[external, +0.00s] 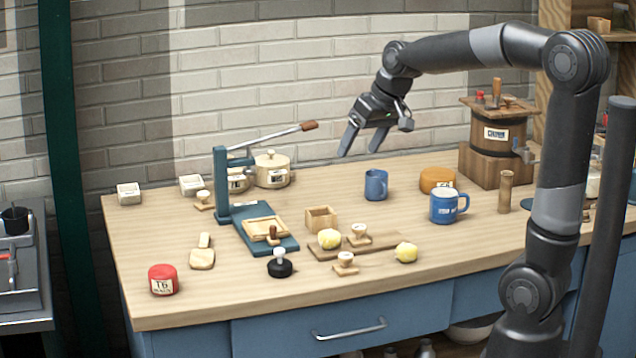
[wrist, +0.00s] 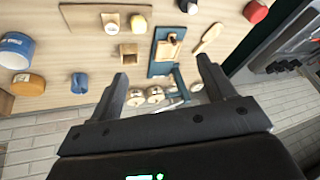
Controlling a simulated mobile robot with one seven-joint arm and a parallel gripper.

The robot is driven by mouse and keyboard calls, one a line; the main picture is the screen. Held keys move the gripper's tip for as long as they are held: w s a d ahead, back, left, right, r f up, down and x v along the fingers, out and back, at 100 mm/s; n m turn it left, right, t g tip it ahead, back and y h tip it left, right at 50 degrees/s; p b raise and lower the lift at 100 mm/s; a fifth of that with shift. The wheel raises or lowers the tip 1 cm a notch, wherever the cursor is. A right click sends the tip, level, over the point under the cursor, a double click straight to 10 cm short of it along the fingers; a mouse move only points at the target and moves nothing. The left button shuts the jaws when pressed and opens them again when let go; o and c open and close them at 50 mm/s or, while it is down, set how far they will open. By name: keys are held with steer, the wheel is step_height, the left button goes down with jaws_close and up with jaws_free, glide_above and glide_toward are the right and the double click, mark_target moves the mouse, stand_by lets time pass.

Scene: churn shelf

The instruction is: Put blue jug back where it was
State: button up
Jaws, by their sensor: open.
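A plain small blue jug (external: 376,184) stands upright on the workbench, left of the orange round block; it also shows in the wrist view (wrist: 79,83), left of my fingers. A larger blue mug with a white label (external: 447,206) stands to its right, nearer the front; it is partly cut off at the left edge of the wrist view (wrist: 17,50). My gripper (external: 360,146) is open and empty, above the back of the bench, higher than the jug and slightly left of it. Its two spread fingers show in the wrist view (wrist: 162,70) with nothing between them.
A wooden barrel (external: 493,145) stands at the back right. A lever press (external: 222,185) and lidded pots (external: 271,170) stand left. A small wooden box (external: 321,219) is in front. Bench space around the jug is clear.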

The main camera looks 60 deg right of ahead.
steer(key=s+a+f+n, duration=0.3)
steer(key=s+a+n, duration=0.1)
steer(key=s+a, duration=1.2)
steer(key=shift+s+f, duration=0.2)
steer(key=shift+s, duration=0.75)
